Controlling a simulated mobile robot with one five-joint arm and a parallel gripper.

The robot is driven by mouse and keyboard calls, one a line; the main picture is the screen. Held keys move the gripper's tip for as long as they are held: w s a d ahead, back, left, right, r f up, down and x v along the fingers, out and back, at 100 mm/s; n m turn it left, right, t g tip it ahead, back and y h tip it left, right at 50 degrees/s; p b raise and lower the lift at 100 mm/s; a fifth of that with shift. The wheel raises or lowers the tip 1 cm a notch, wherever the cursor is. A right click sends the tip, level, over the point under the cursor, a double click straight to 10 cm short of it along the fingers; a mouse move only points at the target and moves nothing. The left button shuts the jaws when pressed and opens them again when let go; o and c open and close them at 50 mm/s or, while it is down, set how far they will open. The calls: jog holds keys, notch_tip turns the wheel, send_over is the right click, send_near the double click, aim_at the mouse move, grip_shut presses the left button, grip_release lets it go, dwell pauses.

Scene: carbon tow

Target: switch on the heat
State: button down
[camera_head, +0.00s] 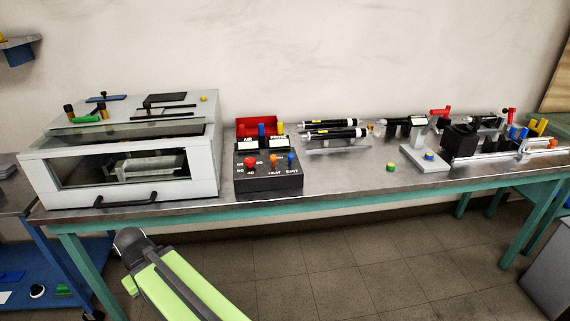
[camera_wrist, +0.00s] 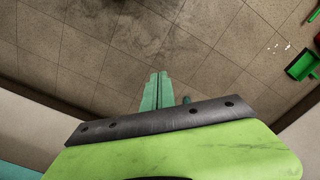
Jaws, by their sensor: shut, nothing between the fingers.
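A black control box (camera_head: 268,184) stands near the front edge of the bench. Its sloped face carries a red knob (camera_head: 250,162), an orange switch (camera_head: 273,160) and a blue switch (camera_head: 291,158), with small white labels below. The label under the orange switch looks like HEAT but is too small to read surely. My gripper (camera_wrist: 157,90) shows in the wrist view with its two fingers close together, shut and empty, over the floor. The box is not in the wrist view. In the head view only my green arm shows, low in front of the bench; the fingers are not seen there.
A white, glass-fronted chamber (camera_head: 206,165) stands left of the box. A red bin (camera_head: 257,124) is behind the box. Black cylinders (camera_head: 335,133) and a green-and-yellow button (camera_head: 391,167) are to the right. The floor (camera_head: 380,250) before the bench is clear.

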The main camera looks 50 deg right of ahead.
aim_at(236, 202)
jog(key=w+d+r+m+t+y+b, duration=0.25)
jog(key=d+r+t+y, duration=0.2)
jog(key=d, duration=0.45)
jog(key=w+d+r+m+t+y+b, duration=0.1)
jog(key=d+r+m+t+y+b, duration=0.25)
jog(key=d, duration=0.65)
jog(key=s+d+r+m+t, duration=0.1)
jog(key=d+r+t, duration=0.1)
jog(key=d, duration=0.2)
jog(key=s+d+r+m+t, duration=0.1)
jog(key=d+r+t, duration=0.1)
jog(key=d, duration=0.3)
jog(key=s+d+r+m+t, duration=0.1)
jog(key=s+d+r+t, duration=0.1)
jog(key=d+r+t, duration=0.1)
jog(key=shift+d+r+m+y, duration=0.3)
jog(key=shift+d+r, duration=0.15)
jog(key=shift+d, duration=0.25)
jog(key=s+d+r+m+t+h+b, duration=0.1)
jog(key=s+d+r+m+t+h, duration=0.1)
jog(key=s+d, duration=0.7)
jog(key=s+d+r+m+t+h+b, duration=0.1)
jog(key=s+d+r+m+t+h, duration=0.1)
jog(key=s+d, duration=0.7)
jog(key=d+m+t+h, duration=0.1)
jog(key=h, duration=0.1)
jog(key=shift+r+h+b, duration=0.15)
jog(key=shift+h+b, duration=0.15)
jog(key=shift+h, duration=0.1)
jog(key=shift+s, duration=0.1)
